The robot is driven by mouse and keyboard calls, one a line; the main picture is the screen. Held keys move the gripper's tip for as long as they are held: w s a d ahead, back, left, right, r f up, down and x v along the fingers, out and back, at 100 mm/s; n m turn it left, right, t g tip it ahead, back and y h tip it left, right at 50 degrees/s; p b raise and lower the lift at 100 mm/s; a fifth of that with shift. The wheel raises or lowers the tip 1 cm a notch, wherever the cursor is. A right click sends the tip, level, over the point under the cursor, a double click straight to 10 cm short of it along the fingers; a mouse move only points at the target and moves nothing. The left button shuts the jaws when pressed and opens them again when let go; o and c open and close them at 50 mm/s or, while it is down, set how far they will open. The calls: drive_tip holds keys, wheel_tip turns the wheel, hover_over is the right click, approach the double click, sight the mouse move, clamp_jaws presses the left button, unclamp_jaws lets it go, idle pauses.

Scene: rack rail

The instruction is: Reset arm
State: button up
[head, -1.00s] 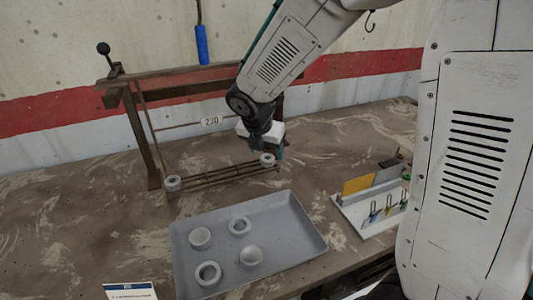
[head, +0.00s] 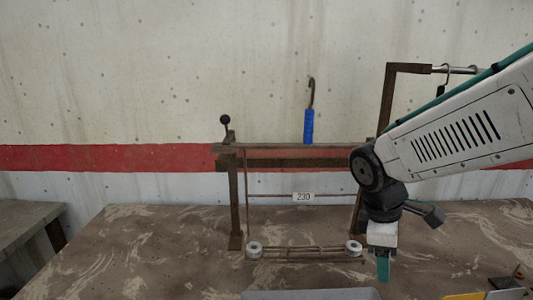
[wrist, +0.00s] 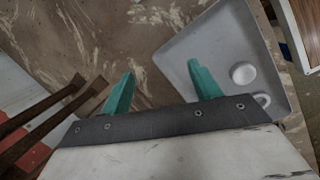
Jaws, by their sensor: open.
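My gripper (head: 383,268) hangs pointing down at the front right of the brown rack (head: 235,200). In the wrist view my gripper (wrist: 160,70) has its two teal fingers spread apart, with bare table between them and nothing held. The rack carries a 230 label (head: 303,197). One grey ring (head: 254,249) sits at the left end of its low rail and another ring (head: 354,248) at the right end, close to my gripper in the picture. I cannot tell the exact gap between them.
A grey tray (wrist: 180,55) lies beside the fingers, with a pale round piece (wrist: 243,73) in it. In the head view only the tray's back edge (head: 310,294) shows. A yellow card (head: 464,296) is at lower right.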

drive_tip(key=s+d+r+m+y, duration=0.1)
drive_tip(key=s+r+m, duration=0.2)
drive_tip(key=s+m, duration=0.3)
drive_tip(key=s+d+r+m+t+y, duration=0.1)
drive_tip(key=s+r+m, duration=0.2)
drive_tip(key=s+m, duration=0.3)
drive_tip(key=s, duration=0.4)
drive_tip(key=shift+s+d+y, duration=0.2)
drive_tip(key=shift+d+y, duration=0.15)
drive_tip(key=shift+y, duration=0.05)
